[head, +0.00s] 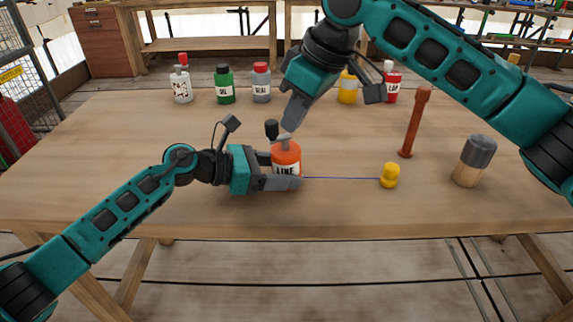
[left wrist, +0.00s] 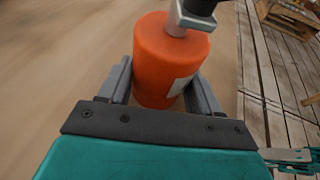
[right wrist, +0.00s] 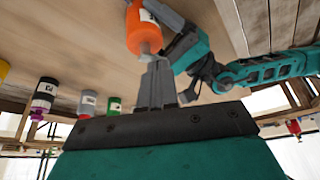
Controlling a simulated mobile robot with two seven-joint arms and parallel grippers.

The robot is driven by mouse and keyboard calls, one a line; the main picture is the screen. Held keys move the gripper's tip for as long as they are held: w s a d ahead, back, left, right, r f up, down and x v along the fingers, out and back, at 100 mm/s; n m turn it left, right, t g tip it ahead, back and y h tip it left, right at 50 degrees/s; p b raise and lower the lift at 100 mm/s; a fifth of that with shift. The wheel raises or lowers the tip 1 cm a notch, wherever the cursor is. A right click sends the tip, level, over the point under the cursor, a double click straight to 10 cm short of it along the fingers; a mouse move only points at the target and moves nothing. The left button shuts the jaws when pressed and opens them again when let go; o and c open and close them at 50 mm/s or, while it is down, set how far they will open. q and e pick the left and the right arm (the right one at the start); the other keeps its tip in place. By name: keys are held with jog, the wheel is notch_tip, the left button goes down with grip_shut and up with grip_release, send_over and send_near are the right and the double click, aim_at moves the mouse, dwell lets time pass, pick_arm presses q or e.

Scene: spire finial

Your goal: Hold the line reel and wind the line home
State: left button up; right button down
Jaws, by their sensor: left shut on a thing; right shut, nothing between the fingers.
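The orange line reel (head: 286,154), labelled "LINE", stands upright on the table. On its top is a grey crank (head: 284,141) with a black knob (head: 272,129). A thin blue line (head: 340,178) runs right from the reel to a small yellow piece (head: 390,177). My left gripper (head: 281,172) is shut around the reel's sides; the left wrist view shows the reel (left wrist: 170,60) between its fingers. My right gripper (head: 293,124) is shut and empty, pointing down just above the crank. In the right wrist view its closed fingertips (right wrist: 157,66) are close to the crank; contact cannot be told.
A brown-red post (head: 414,125) and a grey-topped wooden cylinder (head: 474,160) stand at the right. Several bottles line the back, including a green one (head: 224,85) and a yellow one (head: 348,88). The left of the table (head: 100,150) is clear.

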aim_at(277, 134)
jog(key=shift+f, duration=0.15)
jog(key=shift+f, duration=1.35)
jog(key=shift+w+a, duration=0.1)
jog(key=shift+w+a, duration=0.45)
jog(key=shift+a, duration=0.55)
jog(key=shift+s+d, duration=0.1)
jog(key=shift+s, duration=0.05)
dwell(0.4)
